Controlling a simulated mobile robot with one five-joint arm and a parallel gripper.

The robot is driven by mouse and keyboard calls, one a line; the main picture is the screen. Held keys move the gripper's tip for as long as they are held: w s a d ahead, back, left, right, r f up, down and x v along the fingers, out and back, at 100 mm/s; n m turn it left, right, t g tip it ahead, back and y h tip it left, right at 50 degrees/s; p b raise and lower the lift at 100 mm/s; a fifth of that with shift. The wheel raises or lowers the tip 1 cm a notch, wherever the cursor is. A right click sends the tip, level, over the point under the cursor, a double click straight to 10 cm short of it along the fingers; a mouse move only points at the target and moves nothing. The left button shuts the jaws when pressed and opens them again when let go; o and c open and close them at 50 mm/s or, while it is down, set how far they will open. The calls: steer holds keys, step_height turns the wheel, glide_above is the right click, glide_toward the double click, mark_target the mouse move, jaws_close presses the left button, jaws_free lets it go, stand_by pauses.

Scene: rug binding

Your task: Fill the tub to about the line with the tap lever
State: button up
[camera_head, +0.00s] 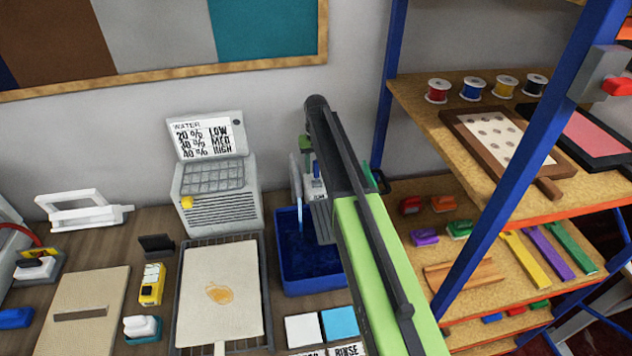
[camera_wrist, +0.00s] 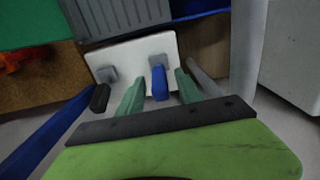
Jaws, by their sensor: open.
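The blue tub (camera_head: 287,281) stands on the bench, with dark blue water in it. A fill line on it cannot be made out. A grey tap spout (camera_head: 296,180) rises over its back left, with a bluish streak below. The blue tap lever (camera_wrist: 160,84) sits on a white plate (camera_wrist: 119,59) in the wrist view; in the head view my arm largely hides this area. My gripper (camera_wrist: 160,78) is open, its green fingers on either side of the lever. Contact with the lever cannot be told.
Right of my arm, a blue-framed shelf (camera_head: 487,175) holds spools and tools. Left of the tub are a wire-edged tray (camera_head: 180,310) with a pale board and a grey water-settings machine (camera_head: 218,185). White and blue tiles (camera_head: 303,330) lie in front.

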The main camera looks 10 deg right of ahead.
step_height(320, 180, down, 2)
steer(key=shift+b, duration=0.4)
steer(key=shift+r, duration=0.1)
steer(key=shift+c, duration=0.3)
jaws_close()
stand_by(0.7)
